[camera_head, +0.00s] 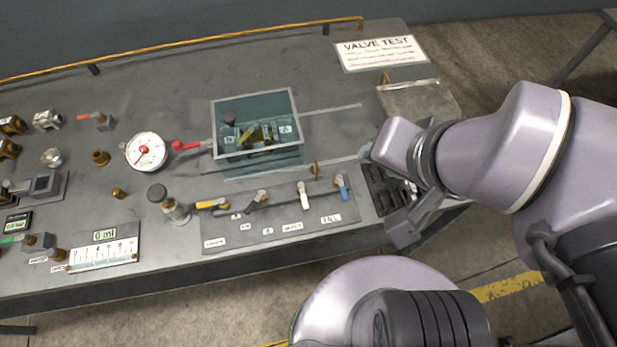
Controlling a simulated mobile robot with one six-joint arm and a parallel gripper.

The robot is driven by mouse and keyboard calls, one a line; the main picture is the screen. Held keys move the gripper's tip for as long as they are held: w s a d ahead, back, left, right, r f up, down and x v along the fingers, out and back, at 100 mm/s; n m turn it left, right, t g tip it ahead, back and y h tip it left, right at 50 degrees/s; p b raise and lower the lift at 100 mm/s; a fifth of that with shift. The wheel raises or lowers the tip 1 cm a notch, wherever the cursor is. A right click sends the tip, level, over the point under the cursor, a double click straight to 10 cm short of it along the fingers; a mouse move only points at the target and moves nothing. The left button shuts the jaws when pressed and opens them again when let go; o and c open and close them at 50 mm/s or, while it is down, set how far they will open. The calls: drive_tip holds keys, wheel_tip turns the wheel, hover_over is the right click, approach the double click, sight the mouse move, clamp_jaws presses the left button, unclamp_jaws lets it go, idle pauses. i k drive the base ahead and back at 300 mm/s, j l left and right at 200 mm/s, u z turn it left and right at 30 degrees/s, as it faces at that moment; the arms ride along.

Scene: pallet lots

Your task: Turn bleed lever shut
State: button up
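Several small levers stand on the grey test bench. A red lever (187,145) lies beside the round gauge, and an orange-red lever (88,117) is at the far left. Along the front panel are a yellow lever (207,204), a black lever (243,208), a white lever (304,196) and a blue lever (342,188). The labels are too small to tell which is the bleed lever. My gripper (398,205) is at the bench's right end, over a dark slotted tray, apart from all levers. Its fingertips are partly hidden, so its opening is unclear.
A white gauge (146,151) with a red needle and a clear-covered box (256,124) stand mid-bench. A "VALVE TEST" sign (380,53) lies at the back right. A dark slotted tray (373,180) is under my gripper. An orange pipe (200,42) runs along the back edge.

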sight(300, 186)
drive_tip(key=k+j+u, duration=0.1)
drive_tip(key=j+u, duration=0.2)
drive_tip(key=j, duration=1.25)
